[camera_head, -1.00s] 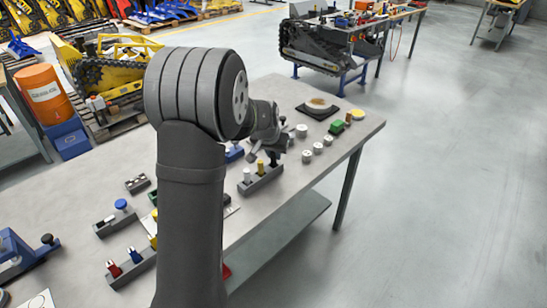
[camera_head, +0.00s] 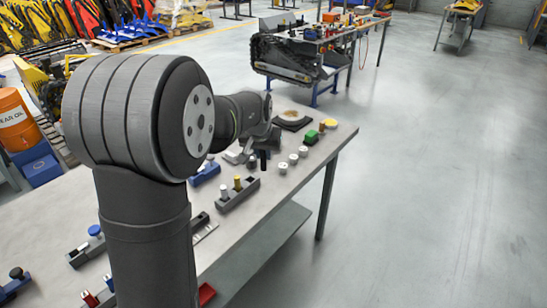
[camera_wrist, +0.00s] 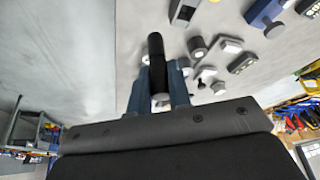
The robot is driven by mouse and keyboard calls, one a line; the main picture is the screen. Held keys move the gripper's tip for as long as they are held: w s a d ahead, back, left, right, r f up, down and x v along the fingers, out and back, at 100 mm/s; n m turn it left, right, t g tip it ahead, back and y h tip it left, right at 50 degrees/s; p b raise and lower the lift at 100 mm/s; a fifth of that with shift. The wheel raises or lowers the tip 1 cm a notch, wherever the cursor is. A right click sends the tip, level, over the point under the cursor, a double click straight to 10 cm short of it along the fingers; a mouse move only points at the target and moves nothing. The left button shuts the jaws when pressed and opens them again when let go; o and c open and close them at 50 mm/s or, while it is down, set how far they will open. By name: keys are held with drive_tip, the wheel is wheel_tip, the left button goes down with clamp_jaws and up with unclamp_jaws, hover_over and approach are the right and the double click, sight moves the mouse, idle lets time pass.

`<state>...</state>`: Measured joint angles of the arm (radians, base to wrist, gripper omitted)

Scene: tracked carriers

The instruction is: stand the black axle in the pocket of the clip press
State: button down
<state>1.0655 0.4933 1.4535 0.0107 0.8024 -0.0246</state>
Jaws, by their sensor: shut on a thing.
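The black axle (camera_head: 263,160) is held in my gripper (camera_head: 263,147), its lower end showing under the fingers in the head view. In the wrist view the black axle (camera_wrist: 156,52) stands between the two blue-grey fingers of my gripper (camera_wrist: 160,75), which are shut on it. I cannot tell for sure which fixture is the clip press; a blue fixture (camera_head: 205,174) lies left of the rack, and another, black-knobbed one (camera_head: 14,285) at the far left.
Several white round pieces (camera_head: 293,159) and a green block (camera_head: 311,138) lie right of my gripper, near the bench edge. A dark pad (camera_head: 292,124) lies behind. A holder with a blue knob (camera_head: 96,231) is at front left. My arm hides the bench's middle.

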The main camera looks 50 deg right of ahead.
drive_tip(key=w+a+f+n, duration=0.1)
drive_tip(key=w+a+f, duration=0.1)
drive_tip(key=w, duration=0.5)
drive_tip(key=w+a+f+n, duration=0.1)
drive_tip(key=w+a+f, duration=0.1)
drive_tip(key=w+a, duration=0.3)
drive_tip(key=w+a+f+n+t, duration=0.1)
drive_tip(key=w+a+f, duration=0.1)
drive_tip(key=w, duration=0.8)
drive_tip(key=shift+w+a+n+y, duration=0.3)
drive_tip(key=shift+w+a+y, duration=0.1)
drive_tip(key=shift+a, duration=0.35)
drive_tip(key=shift+f, duration=1.7)
idle(0.8)
drive_tip(key=c, duration=0.8)
unclamp_jaws()
drive_tip(key=shift+o, duration=0.2)
wheel_tip(320, 180, up, 7)
idle(0.7)
